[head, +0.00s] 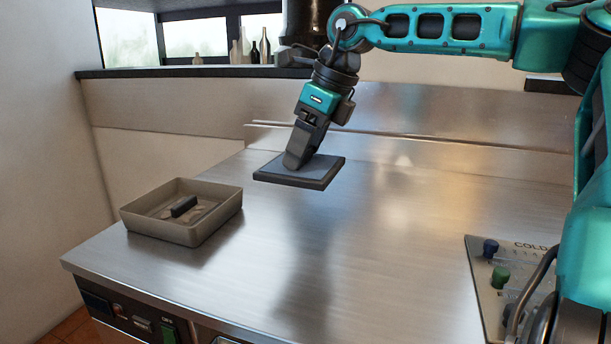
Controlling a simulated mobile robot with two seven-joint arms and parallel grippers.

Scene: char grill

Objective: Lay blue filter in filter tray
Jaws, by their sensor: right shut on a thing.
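My right gripper (299,160) comes down from above and is shut on a flat square filter (326,167). The filter has a dark frame and a blue-grey face. It is held roughly level, apparently above the steel counter, to the right of the filter tray. The gripper hides part of its face. The filter tray (158,231) is a shallow grey-beige box with raised walls at the counter's left side. A small dark block (184,206) is inside it on the tray floor. My left gripper is out of view.
The steel counter (390,270) is clear between the tray and the control panel (490,287) with knobs at the right. A raised back ledge (420,155) runs behind. Bottles (264,46) stand on the window sill, and more controls (140,323) line the front face.

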